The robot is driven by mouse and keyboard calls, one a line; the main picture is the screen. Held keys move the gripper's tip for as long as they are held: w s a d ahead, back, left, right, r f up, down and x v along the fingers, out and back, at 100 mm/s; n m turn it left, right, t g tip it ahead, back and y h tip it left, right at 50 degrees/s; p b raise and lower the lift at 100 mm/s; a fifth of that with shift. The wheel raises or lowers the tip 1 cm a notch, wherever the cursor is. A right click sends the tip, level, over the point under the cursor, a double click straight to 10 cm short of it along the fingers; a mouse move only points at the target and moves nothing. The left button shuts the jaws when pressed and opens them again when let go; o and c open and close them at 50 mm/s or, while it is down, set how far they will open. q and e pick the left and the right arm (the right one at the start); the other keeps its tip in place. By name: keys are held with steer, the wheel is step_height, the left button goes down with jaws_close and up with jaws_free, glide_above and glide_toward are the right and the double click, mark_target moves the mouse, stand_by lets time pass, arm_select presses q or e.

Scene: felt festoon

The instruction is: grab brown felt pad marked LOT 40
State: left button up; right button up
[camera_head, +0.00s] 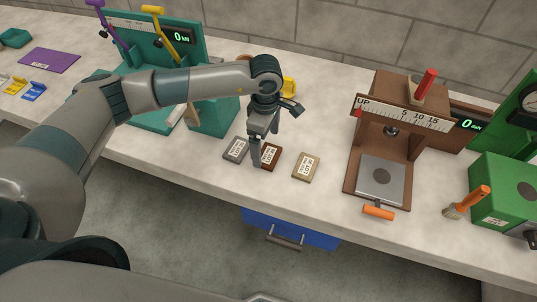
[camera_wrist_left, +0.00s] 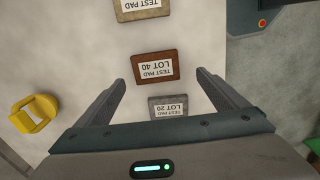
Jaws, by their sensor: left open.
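The brown felt pad marked LOT 40 (camera_wrist_left: 155,67) lies flat on the pale bench, between a grey pad marked LOT 20 (camera_wrist_left: 168,107) and a tan pad (camera_wrist_left: 140,8) whose label is cut off in the left wrist view. In the head view the brown pad (camera_head: 271,158) is partly covered by my left gripper (camera_head: 257,154); the grey pad (camera_head: 236,149) and tan pad (camera_head: 306,166) flank it. My left gripper (camera_wrist_left: 162,80) is open and empty, pointing down, with its fingertips spread wider than the brown pad. Its height above the bench is hard to tell.
A brown press (camera_head: 381,180) with an orange handle stands to the right, near an orange-handled brush (camera_head: 467,201) and a green machine (camera_head: 505,190). A teal machine (camera_head: 211,110) stands behind the arm. A yellow object (camera_wrist_left: 35,114) sits behind the pads.

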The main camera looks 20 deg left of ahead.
mark_target(268, 155)
arm_select(q)
steer(key=shift+w+d+f+p, duration=0.15)
steer(key=shift+f+p, duration=0.45)
steer(key=shift+p, duration=0.3)
step_height(268, 155, down, 3)
steer(key=shift+w+d+r+p, duration=0.1)
steer(key=shift+w+d+p, duration=0.05)
steer(key=shift+p, duration=0.7)
steer(key=shift+f, duration=0.6)
steer(key=c, duration=1.1)
